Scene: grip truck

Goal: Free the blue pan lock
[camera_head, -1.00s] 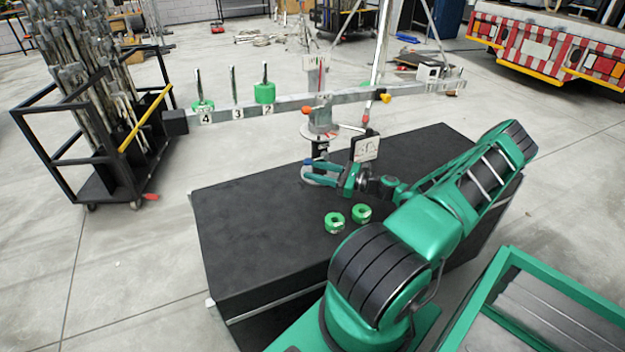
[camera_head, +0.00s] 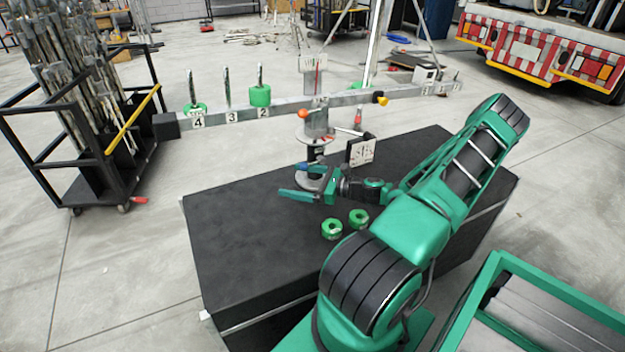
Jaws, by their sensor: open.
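A beam balance stands on a black box (camera_head: 235,245), its post and round base (camera_head: 309,184) behind my gripper. Its long grey beam (camera_head: 275,110) runs left to right with numbered pegs. My gripper (camera_head: 290,180) is open, with its green fingers pointing left, just in front of the post's lower part. A small blue end (camera_head: 303,167) shows beside the upper finger; I cannot tell whether it is the blue pan lock or whether a finger touches it. No load shows between the fingers. My gripper partly hides the base.
Two green ring weights (camera_head: 345,226) lie on the box below my gripper. A small white sign (camera_head: 361,151) stands right of the post. Green weights (camera_head: 260,95) sit on left beam pegs. A black rod cart (camera_head: 95,140) stands at left. The box's left top is clear.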

